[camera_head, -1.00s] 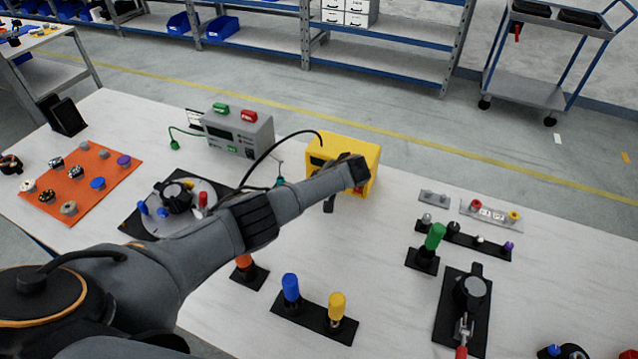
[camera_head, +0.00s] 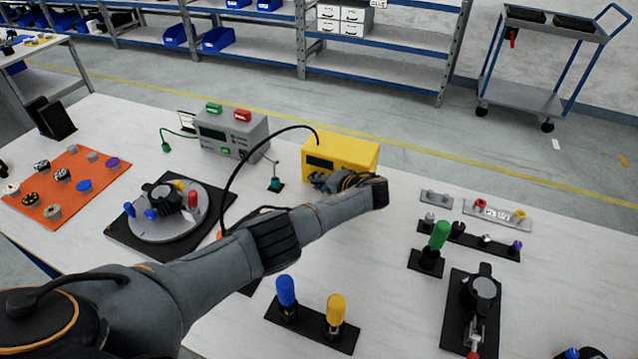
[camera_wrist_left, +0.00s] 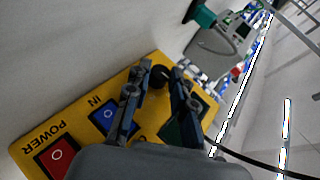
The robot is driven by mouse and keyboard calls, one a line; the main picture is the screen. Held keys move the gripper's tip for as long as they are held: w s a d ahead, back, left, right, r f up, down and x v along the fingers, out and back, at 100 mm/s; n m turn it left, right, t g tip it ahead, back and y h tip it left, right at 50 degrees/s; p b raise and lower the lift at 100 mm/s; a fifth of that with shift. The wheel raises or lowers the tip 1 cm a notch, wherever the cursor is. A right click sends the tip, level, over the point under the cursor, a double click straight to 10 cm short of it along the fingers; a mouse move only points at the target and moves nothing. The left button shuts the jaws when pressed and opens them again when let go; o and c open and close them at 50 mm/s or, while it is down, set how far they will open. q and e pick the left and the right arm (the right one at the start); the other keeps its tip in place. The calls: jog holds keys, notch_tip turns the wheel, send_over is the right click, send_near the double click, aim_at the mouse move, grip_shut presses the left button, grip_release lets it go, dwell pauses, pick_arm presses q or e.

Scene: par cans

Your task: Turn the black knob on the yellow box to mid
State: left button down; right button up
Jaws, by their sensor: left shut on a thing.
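The yellow box (camera_head: 345,150) stands on the table in the middle of the head view, a black cable running from its top. My left gripper (camera_head: 328,181) is at its front face. In the left wrist view the box face (camera_wrist_left: 88,105) shows a red POWER switch (camera_wrist_left: 60,157), a blue switch (camera_wrist_left: 108,117) and the black knob (camera_wrist_left: 160,75). The fingers of my left gripper (camera_wrist_left: 160,80) lie on either side of the knob and are shut on it. The knob's pointer and mid mark cannot be made out. My right gripper is out of view.
A grey instrument box (camera_head: 228,133) stands left of the yellow box. A round turntable (camera_head: 170,215) and an orange mat (camera_head: 60,190) with knobs are further left. Blue (camera_head: 287,291) and yellow (camera_head: 335,312) handles stand in front. A green handle (camera_head: 438,236) is at right.

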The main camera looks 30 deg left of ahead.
pick_arm(q)
jog(key=c, duration=1.1)
grip_release()
jog(key=shift+c, duration=0.2)
jog(key=shift+d, duration=0.15)
jog(key=v, duration=1.1)
jog(key=shift+s+d, duration=0.2)
jog(key=shift+d, duration=0.05)
jog(key=shift+r, duration=0.2)
